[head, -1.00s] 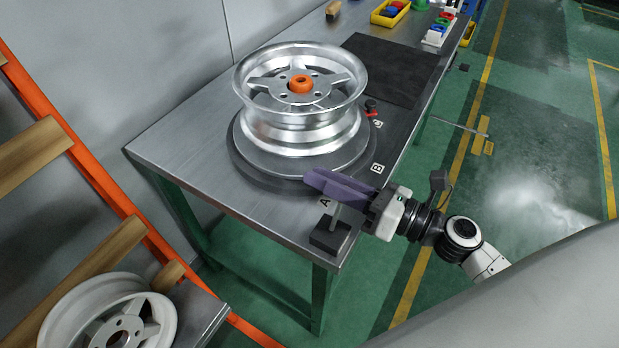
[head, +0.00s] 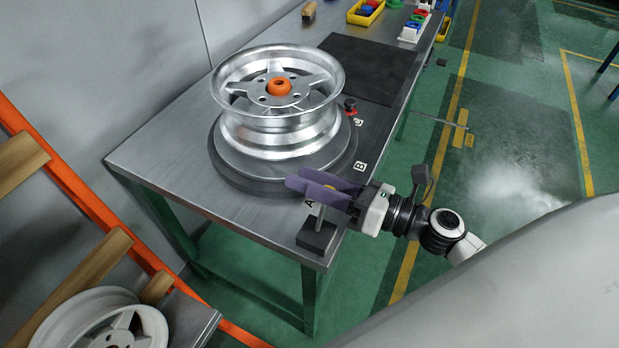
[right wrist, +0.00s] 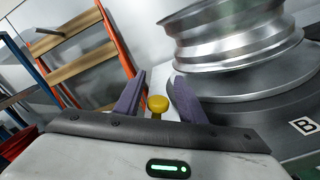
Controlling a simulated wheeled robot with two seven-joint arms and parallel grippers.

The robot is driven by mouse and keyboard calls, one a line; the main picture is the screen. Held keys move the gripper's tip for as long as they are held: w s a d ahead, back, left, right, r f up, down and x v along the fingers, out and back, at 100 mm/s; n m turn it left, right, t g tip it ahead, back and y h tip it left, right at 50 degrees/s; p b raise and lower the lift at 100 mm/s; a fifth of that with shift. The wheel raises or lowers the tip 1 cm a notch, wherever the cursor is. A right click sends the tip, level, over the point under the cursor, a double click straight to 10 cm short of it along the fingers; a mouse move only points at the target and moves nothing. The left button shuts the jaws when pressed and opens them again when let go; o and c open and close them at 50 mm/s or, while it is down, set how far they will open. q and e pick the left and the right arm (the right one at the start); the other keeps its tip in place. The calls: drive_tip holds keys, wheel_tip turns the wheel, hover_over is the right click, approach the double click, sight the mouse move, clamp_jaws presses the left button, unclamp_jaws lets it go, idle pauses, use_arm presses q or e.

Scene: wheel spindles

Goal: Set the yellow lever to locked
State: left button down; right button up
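The yellow lever's knob (right wrist: 157,103) shows in the right wrist view between the two purple fingers of my right gripper (right wrist: 158,95). There are visible gaps beside the knob, so the fingers look open around it. In the head view a little yellow (head: 330,187) shows between the fingers of the right gripper (head: 318,186). Below them a grey post stands on a dark block (head: 316,237) at the table's near corner, beside the label A. The fingers hide most of the lever. My left gripper is in neither view.
A silver wheel (head: 277,130) with an orange centre cap (head: 279,87) sits on a round dark base (head: 240,175) just beyond my right gripper. A red-topped knob (head: 350,104) stands near labels B and C. A rack with a white wheel (head: 100,325) is at lower left.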

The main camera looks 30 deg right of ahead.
drive_tip(key=b+v, duration=0.1)
drive_tip(key=v, duration=0.9)
drive_tip(key=shift+s+b, duration=0.15)
drive_tip(key=shift+b, duration=0.25)
